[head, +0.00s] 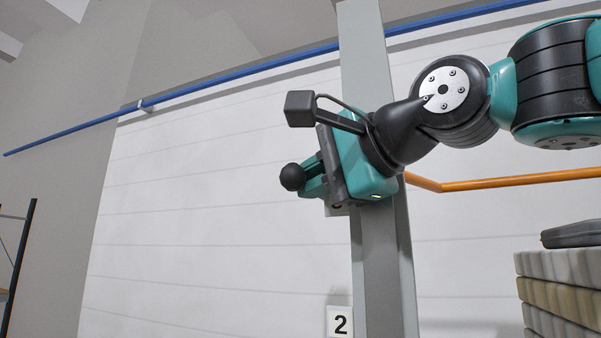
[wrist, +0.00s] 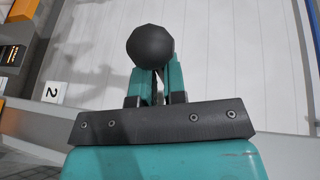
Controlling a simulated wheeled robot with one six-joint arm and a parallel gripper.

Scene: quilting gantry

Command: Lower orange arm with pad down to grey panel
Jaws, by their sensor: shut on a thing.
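My gripper (head: 313,178) is shut on a dark round knob (head: 293,177), in front of a grey upright post. The wrist view shows the knob (wrist: 150,46) at the tips of my teal fingers (wrist: 158,80). An orange bar (head: 510,182) comes in from the right in the head view, bends, and passes out of sight behind my wrist. I cannot tell whether the knob belongs to this bar. No pad can be made out, and I cannot tell which grey surface is the panel.
The grey post (head: 385,260) stands close behind my gripper, with a number 2 plate (head: 340,322) low beside it. A blue rail (head: 240,72) runs above white quilted fabric (head: 230,210).

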